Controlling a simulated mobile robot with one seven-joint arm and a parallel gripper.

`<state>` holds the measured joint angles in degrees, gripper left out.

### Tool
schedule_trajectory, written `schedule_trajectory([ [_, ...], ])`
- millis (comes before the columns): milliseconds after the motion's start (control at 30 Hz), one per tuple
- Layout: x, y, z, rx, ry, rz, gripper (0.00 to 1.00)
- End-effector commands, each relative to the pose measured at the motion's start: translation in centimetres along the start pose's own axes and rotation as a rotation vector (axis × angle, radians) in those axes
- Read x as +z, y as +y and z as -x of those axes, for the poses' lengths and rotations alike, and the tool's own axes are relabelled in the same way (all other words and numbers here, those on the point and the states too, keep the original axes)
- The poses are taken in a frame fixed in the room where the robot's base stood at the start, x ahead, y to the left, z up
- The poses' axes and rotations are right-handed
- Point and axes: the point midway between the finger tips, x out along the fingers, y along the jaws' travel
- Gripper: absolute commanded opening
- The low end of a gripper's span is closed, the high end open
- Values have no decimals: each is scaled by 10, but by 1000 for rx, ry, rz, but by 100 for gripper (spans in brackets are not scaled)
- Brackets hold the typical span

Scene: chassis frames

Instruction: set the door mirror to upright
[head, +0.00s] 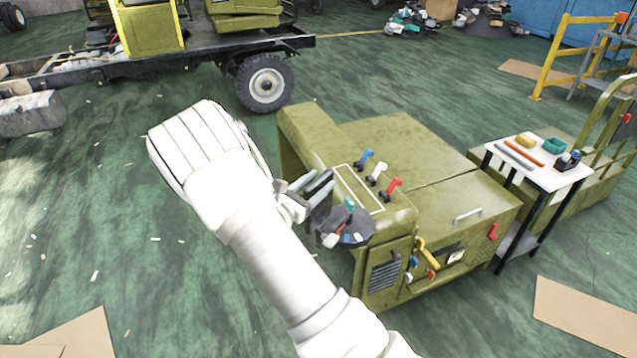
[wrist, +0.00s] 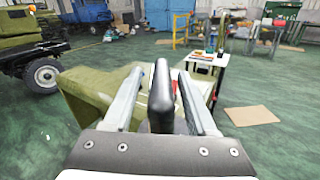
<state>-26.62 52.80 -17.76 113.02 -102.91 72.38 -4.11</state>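A black, round-ended upright piece (wrist: 161,95), which looks like the door mirror, stands between the two fingers of my gripper (wrist: 161,76) in the wrist view. Narrow gaps show on both sides of it, so the fingers are open around it. In the head view my gripper (head: 309,187) is at the left side of the olive machine body, and the dark mirror piece (head: 319,182) shows between the grey fingers, leaning in the picture. Its mount is hidden, and I cannot tell its exact tilt.
The olive machine body (head: 440,150) carries blue, white and red levers (head: 379,174). A dark round plate (head: 346,228) with coloured knobs sits just below my gripper. A small white table (head: 540,170) stands at right. Green floor is free at left; cardboard (head: 585,318) lies at lower right.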

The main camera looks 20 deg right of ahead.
Motion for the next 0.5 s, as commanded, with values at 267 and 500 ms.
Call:
schedule_trajectory([
  [267, 0, -1, 4, -2, -1, 1, 57],
  [500, -2, 0, 46, 3, 1, 0, 57],
])
